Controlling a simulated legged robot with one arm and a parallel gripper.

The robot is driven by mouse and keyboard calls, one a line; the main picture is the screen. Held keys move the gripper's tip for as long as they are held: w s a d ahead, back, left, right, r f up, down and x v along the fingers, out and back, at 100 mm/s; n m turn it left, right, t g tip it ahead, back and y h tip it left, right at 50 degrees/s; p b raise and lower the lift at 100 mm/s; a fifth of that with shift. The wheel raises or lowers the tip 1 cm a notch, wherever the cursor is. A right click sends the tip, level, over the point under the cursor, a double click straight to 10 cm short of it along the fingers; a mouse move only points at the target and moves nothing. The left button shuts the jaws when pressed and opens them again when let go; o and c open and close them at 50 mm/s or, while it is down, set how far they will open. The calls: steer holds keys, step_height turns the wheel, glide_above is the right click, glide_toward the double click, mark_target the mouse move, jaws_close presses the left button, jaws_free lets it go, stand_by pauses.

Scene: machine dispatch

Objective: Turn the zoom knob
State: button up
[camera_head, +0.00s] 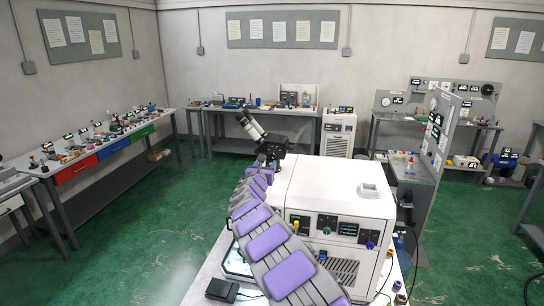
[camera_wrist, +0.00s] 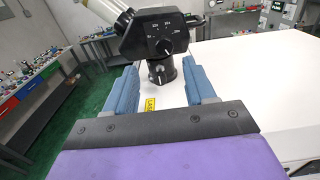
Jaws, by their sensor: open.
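The microscope (camera_head: 262,138) has a pale tube and a black head and stands at the far left end of the white machine. In the wrist view its black head (camera_wrist: 158,36) carries a round dark knob (camera_wrist: 166,46) with white markings in an arc above it; this looks like the zoom knob. A second dark part with a white mark (camera_wrist: 160,71) sits lower. My gripper (camera_wrist: 159,68) is open and empty, its blue fingers on either side of that lower part, below the marked knob. I see no contact. In the head view my arm hides most of the gripper.
The white machine (camera_head: 330,190) has a panel of knobs facing front. A black pedal-like box (camera_head: 222,290) is at the front left. The bench with coloured drawers (camera_head: 110,150) stands left, with green floor clear between.

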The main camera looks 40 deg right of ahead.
mark_target(272, 156)
steer(key=p+x, duration=0.4)
steer(key=x, duration=0.4)
steer(key=shift+w+a+r+p, duration=0.1)
steer(key=shift+w+p, duration=0.1)
steer(key=shift+p, duration=0.1)
steer(key=shift+w+d+f, duration=0.1)
steer(key=shift+d+f, duration=0.1)
steer(key=shift+d, duration=0.5)
steer(key=shift+d+f, duration=0.15)
steer(key=shift+d, duration=0.55)
steer(key=shift+a+r, duration=0.1)
steer(key=shift+a, duration=0.4)
steer(key=shift+c, duration=0.9)
steer(key=shift+a+r, duration=0.15)
steer(key=shift+a, duration=0.3)
steer(key=c, duration=0.3)
steer(key=shift+d, duration=0.2)
jaws_close()
